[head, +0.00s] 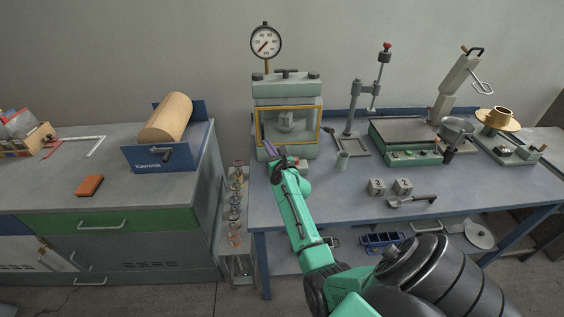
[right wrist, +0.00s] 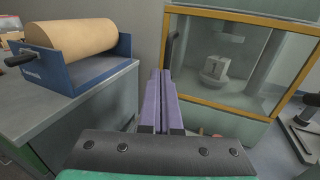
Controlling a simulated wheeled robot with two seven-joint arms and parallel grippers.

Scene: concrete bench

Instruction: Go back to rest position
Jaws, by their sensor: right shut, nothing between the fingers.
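My right gripper (head: 270,149) is at the end of the green arm that reaches over the blue bench (head: 300,208) from below. Its purple fingers are shut with nothing between them, as the right wrist view also shows (right wrist: 164,98). The fingertips are just in front of the lower left part of a grey testing press (head: 287,90) with a yellow-framed window (right wrist: 240,60). I cannot tell whether they touch it. My left gripper is not in view.
A round dial gauge (head: 266,43) stands above the press. At left, a grey cabinet top (head: 50,185) carries a paper roll (head: 167,117) and a red-brown block (head: 89,186).

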